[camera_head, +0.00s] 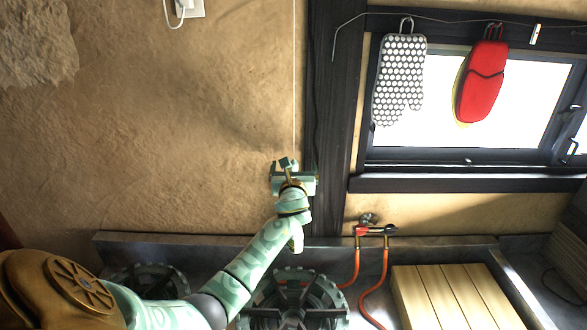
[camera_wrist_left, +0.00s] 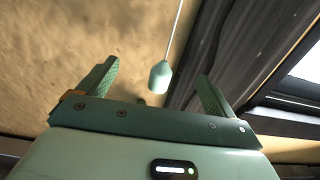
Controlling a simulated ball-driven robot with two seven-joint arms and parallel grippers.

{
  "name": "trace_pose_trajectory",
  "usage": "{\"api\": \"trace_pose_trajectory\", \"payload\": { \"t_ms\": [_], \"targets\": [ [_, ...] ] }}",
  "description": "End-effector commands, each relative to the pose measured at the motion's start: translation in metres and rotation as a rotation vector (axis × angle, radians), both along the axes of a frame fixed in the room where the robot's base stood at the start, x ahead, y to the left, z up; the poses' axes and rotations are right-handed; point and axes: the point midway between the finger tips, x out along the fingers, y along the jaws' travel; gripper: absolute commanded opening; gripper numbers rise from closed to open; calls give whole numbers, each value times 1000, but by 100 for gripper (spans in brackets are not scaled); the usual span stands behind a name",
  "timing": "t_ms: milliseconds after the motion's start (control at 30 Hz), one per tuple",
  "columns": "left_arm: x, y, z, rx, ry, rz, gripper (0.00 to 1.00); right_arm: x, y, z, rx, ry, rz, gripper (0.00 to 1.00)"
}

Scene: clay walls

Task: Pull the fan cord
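The fan cord (camera_head: 294,80) is a thin pale line hanging straight down in front of the clay wall, ending at my left gripper in the head view. In the left wrist view the cord (camera_wrist_left: 176,32) ends in a small pale green pull knob (camera_wrist_left: 160,77). My left gripper (camera_head: 292,174) is raised at the cord's lower end. In the wrist view its two green fingers (camera_wrist_left: 159,72) are apart, with the knob showing between them and clear of both. I cannot tell how deep the knob sits between them. My right gripper is out of view.
A dark wooden post (camera_head: 334,110) stands just right of the cord. A grey dotted mitt (camera_head: 400,80) and a red mitt (camera_head: 481,80) hang before the window. Below are a stove burner (camera_head: 293,300), orange hoses (camera_head: 372,290) and a slatted wooden board (camera_head: 455,298).

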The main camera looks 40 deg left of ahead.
Motion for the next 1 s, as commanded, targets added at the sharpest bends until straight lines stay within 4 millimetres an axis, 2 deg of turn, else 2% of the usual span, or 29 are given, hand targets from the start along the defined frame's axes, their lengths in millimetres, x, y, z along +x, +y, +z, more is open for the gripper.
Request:
{"api": "trace_pose_trajectory", "payload": {
  "t_ms": [333,1000],
  "targets": [
    [-3,-3,1,-1,1,0,91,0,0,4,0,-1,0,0],
    [-52,-44,1,-1,2,-1,91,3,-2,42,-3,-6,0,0]
  ]
}}
